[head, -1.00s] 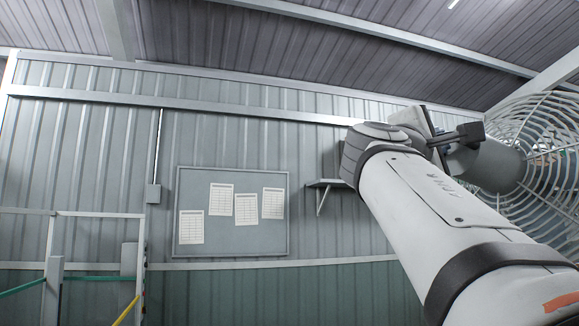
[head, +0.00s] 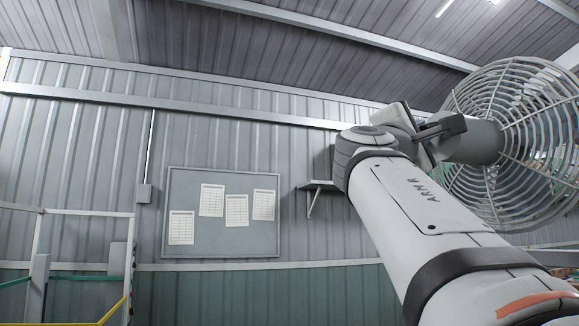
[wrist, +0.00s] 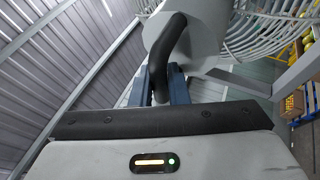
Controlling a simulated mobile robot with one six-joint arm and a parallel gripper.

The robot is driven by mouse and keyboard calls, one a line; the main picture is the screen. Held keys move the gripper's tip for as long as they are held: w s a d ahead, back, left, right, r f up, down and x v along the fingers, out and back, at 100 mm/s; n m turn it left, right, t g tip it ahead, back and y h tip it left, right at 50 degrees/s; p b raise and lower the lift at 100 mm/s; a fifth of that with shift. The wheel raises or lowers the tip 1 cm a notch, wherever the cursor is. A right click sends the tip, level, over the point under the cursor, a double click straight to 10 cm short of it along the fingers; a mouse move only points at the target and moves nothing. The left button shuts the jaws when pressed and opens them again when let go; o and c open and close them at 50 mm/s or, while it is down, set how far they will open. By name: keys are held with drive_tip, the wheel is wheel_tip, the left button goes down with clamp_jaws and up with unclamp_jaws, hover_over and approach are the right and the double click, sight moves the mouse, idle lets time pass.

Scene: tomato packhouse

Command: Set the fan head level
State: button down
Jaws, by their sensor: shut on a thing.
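The fan head (head: 478,142) is at the right in the head view, a grey motor housing with a round wire cage (head: 535,190) on its far side. In the wrist view the housing (wrist: 205,28) is at the top, with a black curved handle (wrist: 170,38) on it. My gripper (wrist: 160,80) is shut on this handle, one blue finger on each side. The fingertips are partly hidden by the handle. In the head view my arm hides the fan's mount, and I cannot tell exactly how far the head tilts.
A notice board (head: 222,245) with several sheets hangs on the corrugated wall, beside a small shelf (head: 318,186). A railing (head: 85,213) stands at the left. In the wrist view, a crate of yellow-orange produce (wrist: 297,100) is at the right.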

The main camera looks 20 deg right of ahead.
drive_tip(key=c, duration=1.4)
unclamp_jaws()
drive_tip(key=b+v, duration=0.2)
drive_tip(key=v, duration=0.5)
drive_tip(key=shift+s+a+b, duration=0.2)
drive_tip(key=shift+a+b, duration=0.1)
drive_tip(key=shift+f, duration=0.15)
